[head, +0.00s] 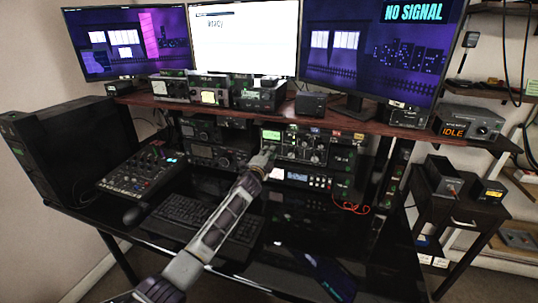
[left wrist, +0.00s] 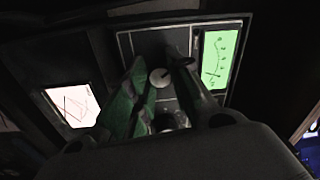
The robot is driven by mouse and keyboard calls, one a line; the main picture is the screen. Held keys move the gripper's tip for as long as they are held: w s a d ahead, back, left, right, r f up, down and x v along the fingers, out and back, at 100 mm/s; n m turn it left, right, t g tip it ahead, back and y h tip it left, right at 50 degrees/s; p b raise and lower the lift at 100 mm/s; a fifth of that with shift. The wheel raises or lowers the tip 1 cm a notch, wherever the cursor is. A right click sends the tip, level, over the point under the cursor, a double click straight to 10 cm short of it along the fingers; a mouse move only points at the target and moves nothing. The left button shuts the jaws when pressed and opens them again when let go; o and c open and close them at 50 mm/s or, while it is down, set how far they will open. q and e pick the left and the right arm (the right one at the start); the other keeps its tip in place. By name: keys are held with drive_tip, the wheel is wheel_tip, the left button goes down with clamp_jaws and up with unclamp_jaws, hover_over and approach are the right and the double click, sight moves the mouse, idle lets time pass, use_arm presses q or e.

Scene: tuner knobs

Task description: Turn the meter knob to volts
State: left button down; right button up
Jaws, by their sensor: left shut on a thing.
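The radio unit (head: 305,146) with a lit green meter (head: 271,135) stands under the shelf in the middle of the desk. My left gripper (head: 265,157) reaches its front panel just below the meter. In the left wrist view, a small round knob with a pale cap and a dark pointer line (left wrist: 160,77) sits between the two fingers of my left gripper (left wrist: 162,78), beside the green meter (left wrist: 221,60). The gripper is shut on this meter knob. The markings around the knob are hidden or too dark to read. My right gripper is not in view.
A wooden shelf (head: 370,117) with monitors overhangs the radios. A mixer (head: 145,166) and keyboard (head: 200,217) lie on the black desk. Red cables (head: 350,207) hang to the right of my gripper. A box reading IDLE (head: 468,124) stands at the shelf's right end.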

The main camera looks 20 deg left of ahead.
use_arm(q)
drive_tip(key=shift+f+n, duration=0.1)
drive_tip(key=shift+n, duration=0.3)
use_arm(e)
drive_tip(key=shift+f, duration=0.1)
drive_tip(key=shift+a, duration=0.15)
use_arm(q)
drive_tip(key=c, duration=1.3)
unclamp_jaws()
drive_tip(key=shift+o, duration=0.2)
drive_tip(key=shift+s, duration=0.1)
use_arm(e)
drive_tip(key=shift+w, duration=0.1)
use_arm(q)
drive_tip(key=shift+s, duration=0.1)
drive_tip(key=s, duration=1.1)
drive_tip(key=shift+s+a+f, duration=0.25)
drive_tip(key=shift+s, duration=0.05)
